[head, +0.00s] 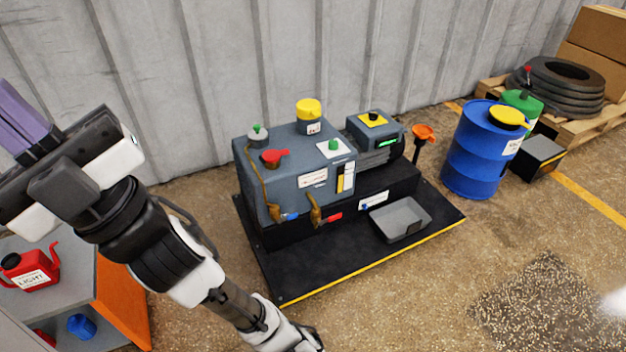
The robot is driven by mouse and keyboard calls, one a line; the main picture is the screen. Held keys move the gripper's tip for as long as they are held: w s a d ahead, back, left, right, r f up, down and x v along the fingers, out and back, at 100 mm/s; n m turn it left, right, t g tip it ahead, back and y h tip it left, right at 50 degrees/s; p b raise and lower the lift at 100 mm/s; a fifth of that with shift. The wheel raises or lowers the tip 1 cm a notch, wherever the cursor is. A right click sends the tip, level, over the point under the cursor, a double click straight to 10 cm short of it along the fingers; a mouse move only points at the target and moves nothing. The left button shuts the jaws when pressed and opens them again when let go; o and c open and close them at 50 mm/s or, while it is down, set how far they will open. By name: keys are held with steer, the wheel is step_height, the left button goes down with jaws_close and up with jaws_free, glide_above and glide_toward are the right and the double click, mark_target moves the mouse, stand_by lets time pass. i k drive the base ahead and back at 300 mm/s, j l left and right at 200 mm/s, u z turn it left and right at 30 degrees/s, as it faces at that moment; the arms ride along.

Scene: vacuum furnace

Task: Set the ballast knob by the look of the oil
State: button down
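The grey pump (290,165) stands on a black base. A small green knob (334,145) sits on a white plate on its top; its label is too small to read, so I cannot tell whether it is the ballast knob. A sight window (346,179) on the front face shows white and amber parts; the oil's exact look is too small to judge. A red handle (275,157) and a yellow cap (308,108) are also on top. My gripper (16,108), with purple fingers, is at the far left, away from the pump; its finger gap is unclear.
A grey tray (400,219) lies on the black mat (330,273) before the pump. An orange funnel (424,133) and blue drum (477,160) stand to the right. A red can (32,272) marked LIGHT sits on a bench at lower left.

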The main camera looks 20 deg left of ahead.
mark_target(334, 143)
steer(key=i+u, duration=0.15)
steer(key=i, duration=0.35)
steer(key=i+l+u, duration=0.2)
steer(key=i, duration=0.3)
steer(key=i+l+u, duration=0.15)
steer(key=i, duration=0.3)
